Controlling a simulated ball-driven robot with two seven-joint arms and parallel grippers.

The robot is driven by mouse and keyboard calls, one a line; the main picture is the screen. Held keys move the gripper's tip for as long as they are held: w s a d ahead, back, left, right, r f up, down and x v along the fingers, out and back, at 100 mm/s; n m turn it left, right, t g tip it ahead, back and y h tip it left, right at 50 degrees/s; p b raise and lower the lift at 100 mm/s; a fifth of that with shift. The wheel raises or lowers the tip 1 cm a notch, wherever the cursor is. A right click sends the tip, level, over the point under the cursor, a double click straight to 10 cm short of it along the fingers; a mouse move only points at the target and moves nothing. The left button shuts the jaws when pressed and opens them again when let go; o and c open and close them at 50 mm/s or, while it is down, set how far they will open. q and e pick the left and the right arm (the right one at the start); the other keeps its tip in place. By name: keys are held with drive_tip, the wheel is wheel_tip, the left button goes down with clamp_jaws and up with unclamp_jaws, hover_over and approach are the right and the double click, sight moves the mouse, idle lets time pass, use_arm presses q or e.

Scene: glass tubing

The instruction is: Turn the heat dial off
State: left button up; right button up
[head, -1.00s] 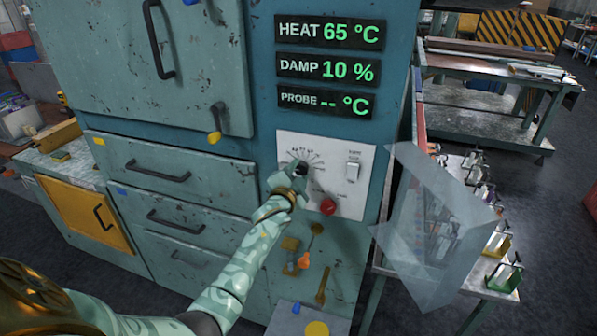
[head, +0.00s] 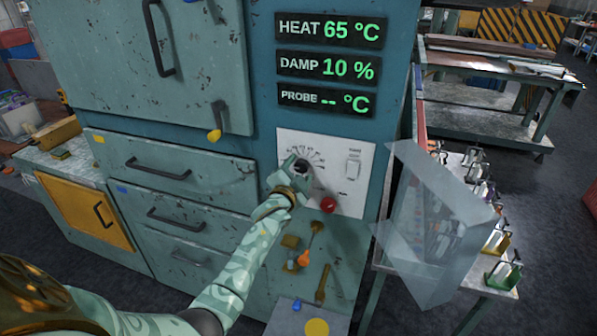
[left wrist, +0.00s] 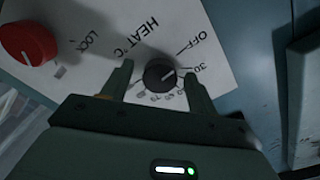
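The heat dial (head: 302,166) is a small black knob on the white control panel (head: 347,152) of the teal cabinet. In the left wrist view the dial (left wrist: 160,75) sits between my left gripper's fingertips (left wrist: 158,72). The fingers are apart, with a visible gap on the left side of the knob. Its pale pointer mark faces up and right, toward the 30 and OFF side of the scale; the exact setting is hard to read. In the head view my left gripper (head: 291,172) is at the dial and partly covers the scale. My right gripper is out of view.
The heat display (head: 329,31) reads 65 °C. A red knob (head: 328,204) sits below right of the dial, by the LOCK label. A transparent guard (head: 425,225) stands right of the cabinet. Tools hang below the panel.

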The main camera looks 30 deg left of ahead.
use_arm(q)
drive_tip(key=v, duration=1.6)
drive_tip(key=shift+s, duration=0.2)
drive_tip(key=s+d+f+n+g+h+b, duration=0.1)
drive_tip(key=s+d+f+g, duration=0.15)
drive_tip(key=f, duration=0.95)
drive_tip(key=s+d+f+n+g+h+b, duration=0.1)
drive_tip(key=s+d+f+g+b, duration=0.2)
drive_tip(key=f, duration=0.9)
drive_tip(key=s+d+f+n+g+h, duration=0.15)
drive_tip(key=s+f, duration=0.25)
drive_tip(key=f, duration=0.8)
drive_tip(key=s+d+f+g+b, duration=0.1)
drive_tip(key=s+f+g+b, duration=0.3)
drive_tip(key=s+f, duration=1)
drive_tip(key=s+d+f+g+b, duration=0.1)
drive_tip(key=s+f+g+b, duration=0.4)
drive_tip(key=s+f, duration=0.9)
drive_tip(key=s+h+b, duration=0.1)
drive_tip(key=s+b, duration=0.1)
drive_tip(key=s, duration=0.5)
drive_tip(key=shift+d+g, duration=0.2)
drive_tip(key=shift+g, duration=0.1)
